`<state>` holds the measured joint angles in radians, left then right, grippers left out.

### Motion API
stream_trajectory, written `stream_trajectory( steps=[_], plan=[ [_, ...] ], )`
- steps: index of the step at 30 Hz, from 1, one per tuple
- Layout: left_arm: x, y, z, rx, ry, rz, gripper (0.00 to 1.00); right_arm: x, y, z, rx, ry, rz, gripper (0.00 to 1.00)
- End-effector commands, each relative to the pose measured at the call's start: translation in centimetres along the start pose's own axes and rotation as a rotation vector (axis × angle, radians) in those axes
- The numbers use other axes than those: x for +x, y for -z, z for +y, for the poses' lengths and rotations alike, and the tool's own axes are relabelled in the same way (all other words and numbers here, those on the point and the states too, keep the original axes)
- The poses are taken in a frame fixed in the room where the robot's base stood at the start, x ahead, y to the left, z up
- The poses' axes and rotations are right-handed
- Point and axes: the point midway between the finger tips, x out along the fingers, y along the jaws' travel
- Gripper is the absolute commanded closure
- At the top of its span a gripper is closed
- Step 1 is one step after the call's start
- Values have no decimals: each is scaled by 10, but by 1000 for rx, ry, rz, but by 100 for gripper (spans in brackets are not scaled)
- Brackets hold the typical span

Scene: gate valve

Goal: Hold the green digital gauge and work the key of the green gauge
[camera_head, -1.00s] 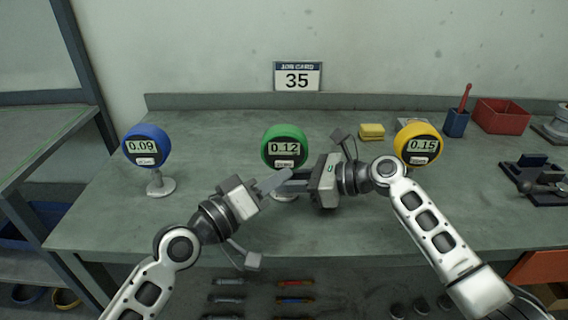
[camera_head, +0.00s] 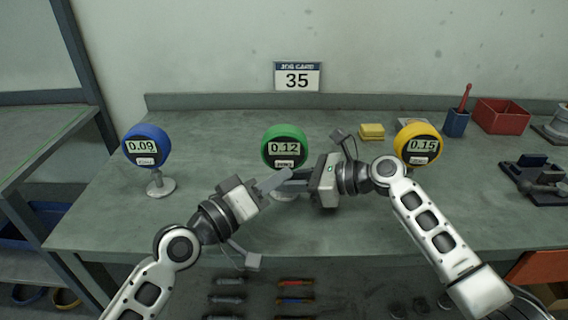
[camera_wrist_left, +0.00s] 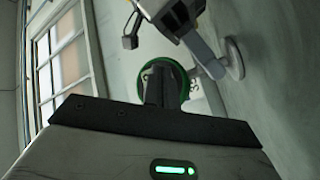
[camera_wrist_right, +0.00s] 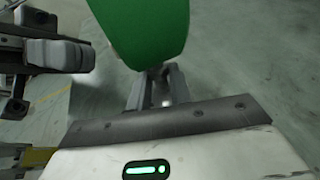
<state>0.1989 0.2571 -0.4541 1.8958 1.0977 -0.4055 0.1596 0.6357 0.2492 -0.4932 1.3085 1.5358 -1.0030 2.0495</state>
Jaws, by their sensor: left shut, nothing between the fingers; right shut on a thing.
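The green digital gauge (camera_head: 284,147) stands upright on its stand in the middle of the bench, reading 0.12, with a white key below its display. It also shows in the right wrist view (camera_wrist_right: 140,30) and, partly hidden, in the left wrist view (camera_wrist_left: 178,72). My right gripper (camera_head: 290,183) is shut on the gauge's stem just below the green head; the stem shows between its fingers in the right wrist view (camera_wrist_right: 160,90). My left gripper (camera_head: 275,182) is shut and empty, its fingertips just below the front of the gauge, close to the right fingers. I cannot tell whether it touches the key.
A blue gauge (camera_head: 147,146) reading 0.09 stands at left, a yellow gauge (camera_head: 418,144) reading 0.15 at right. A job card (camera_head: 298,77) shows 35. Yellow blocks (camera_head: 371,131), a blue cup (camera_head: 456,123) and a red bin (camera_head: 501,116) stand behind.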

Motion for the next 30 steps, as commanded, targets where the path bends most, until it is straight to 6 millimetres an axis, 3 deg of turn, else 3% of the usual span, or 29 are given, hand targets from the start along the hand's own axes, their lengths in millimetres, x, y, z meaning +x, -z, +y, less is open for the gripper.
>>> stream_trajectory(
  steps=[30],
  plan=[
    [6, 4, -4, 0, 0, 0, 100, 0, 0, 0, 0, -1, -1, 92]
  ],
)
